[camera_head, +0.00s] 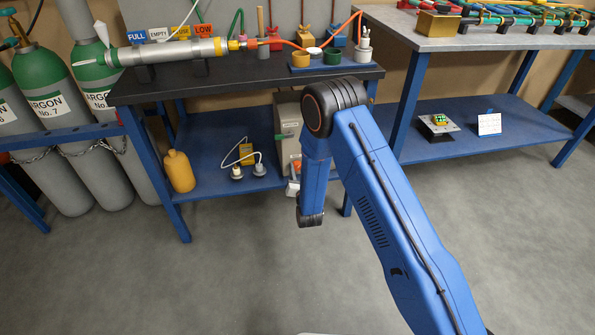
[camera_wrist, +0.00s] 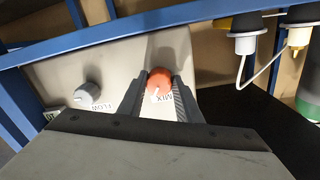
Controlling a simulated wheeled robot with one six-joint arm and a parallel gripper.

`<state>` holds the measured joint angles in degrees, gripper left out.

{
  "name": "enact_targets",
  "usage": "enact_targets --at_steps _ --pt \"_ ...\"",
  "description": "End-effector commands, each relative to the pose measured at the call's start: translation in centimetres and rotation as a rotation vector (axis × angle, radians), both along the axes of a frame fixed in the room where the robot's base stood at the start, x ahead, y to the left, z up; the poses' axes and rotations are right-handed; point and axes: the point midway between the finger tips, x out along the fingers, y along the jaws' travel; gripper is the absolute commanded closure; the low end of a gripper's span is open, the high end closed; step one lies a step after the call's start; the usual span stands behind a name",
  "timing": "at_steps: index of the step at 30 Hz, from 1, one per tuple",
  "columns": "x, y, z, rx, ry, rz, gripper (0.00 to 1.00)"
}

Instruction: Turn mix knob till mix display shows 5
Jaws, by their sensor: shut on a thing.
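The mix knob (camera_wrist: 159,83) is orange-red with a white pointer mark and sits on the face of a grey box (camera_wrist: 120,70). A label reading MIX lies beside it, upside down in the wrist view. My gripper (camera_wrist: 161,90) is shut on the mix knob, one dark finger on each side. In the head view, the grey box (camera_head: 287,118) stands under the black table, partly behind my arm, with a bit of orange (camera_head: 297,164) on it. I see no mix display in either view, so its number is hidden.
A grey flow knob (camera_wrist: 87,93) is left of my gripper in the wrist view. Blue table frame bars (camera_wrist: 130,27) run close by. White-topped plugs (camera_head: 237,172) and a yellow bottle (camera_head: 179,171) stand on the blue lower shelf (camera_head: 215,180). The floor in front is clear.

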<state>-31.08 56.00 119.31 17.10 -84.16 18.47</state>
Motion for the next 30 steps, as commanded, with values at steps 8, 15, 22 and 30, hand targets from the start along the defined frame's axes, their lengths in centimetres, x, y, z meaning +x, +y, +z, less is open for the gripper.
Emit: enact_targets --at_steps 8,15,22,30 --pt "-0.05 -0.04 -0.05 0.129 0.039 0.000 0.91" --pt "-0.07 -0.03 -0.05 0.174 0.052 0.000 0.91" --pt "-0.06 -0.04 -0.05 0.178 0.053 0.000 0.91" --pt "-0.06 -0.04 -0.04 0.178 0.053 0.000 0.50"
